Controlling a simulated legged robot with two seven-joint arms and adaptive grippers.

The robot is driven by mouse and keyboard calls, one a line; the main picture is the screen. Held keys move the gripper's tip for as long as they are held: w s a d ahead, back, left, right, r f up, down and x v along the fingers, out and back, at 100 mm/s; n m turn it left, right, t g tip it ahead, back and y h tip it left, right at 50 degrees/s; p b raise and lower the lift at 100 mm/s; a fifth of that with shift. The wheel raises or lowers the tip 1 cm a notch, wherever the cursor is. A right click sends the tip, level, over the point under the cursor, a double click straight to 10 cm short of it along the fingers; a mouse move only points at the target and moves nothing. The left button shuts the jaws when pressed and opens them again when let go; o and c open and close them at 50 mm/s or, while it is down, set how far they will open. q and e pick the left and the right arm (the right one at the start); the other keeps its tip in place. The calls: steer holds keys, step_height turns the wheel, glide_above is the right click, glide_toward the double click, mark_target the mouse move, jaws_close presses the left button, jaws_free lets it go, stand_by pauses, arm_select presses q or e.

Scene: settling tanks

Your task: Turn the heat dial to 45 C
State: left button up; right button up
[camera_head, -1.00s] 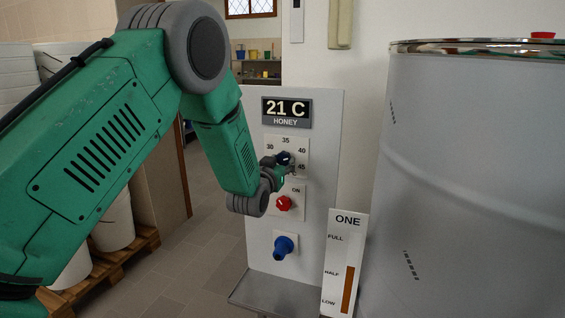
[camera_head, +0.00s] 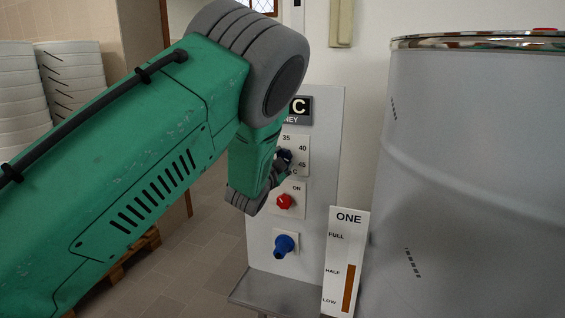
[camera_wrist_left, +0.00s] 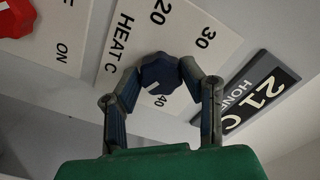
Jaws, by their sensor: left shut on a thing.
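The heat dial (camera_wrist_left: 160,73) is a dark blue knob on a white plate lettered HEAT C. In the left wrist view my left gripper (camera_wrist_left: 162,76) has its two fingers on opposite sides of the knob, shut on it. The knob's white pointer line faces the lower side, close to the 40 mark. In the head view the dial (camera_head: 286,156) is a small dark knob beside the 40 and 45 marks, partly hidden by my left gripper (camera_head: 283,164). The display (camera_wrist_left: 262,92) reads 21 C in the wrist view. My right gripper is not in view.
Below the dial on the grey panel (camera_head: 320,180) are a red ON knob (camera_head: 284,202) and a blue handle (camera_head: 284,246). A level gauge marked ONE (camera_head: 345,260) and a large metal tank (camera_head: 470,180) stand at the right.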

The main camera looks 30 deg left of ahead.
arm_select(q)
steer(key=shift+s+f+m, duration=0.15)
steer(key=shift+f+m, duration=0.3)
steer(key=shift+m, duration=0.15)
steer(key=o, duration=1.1)
steer(key=shift+c, duration=0.2)
steer(key=shift+o, duration=0.4)
steer(key=shift+r, duration=0.1)
steer(key=shift+r, duration=0.15)
steer(key=v, duration=1.1)
steer(key=shift+s, duration=0.3)
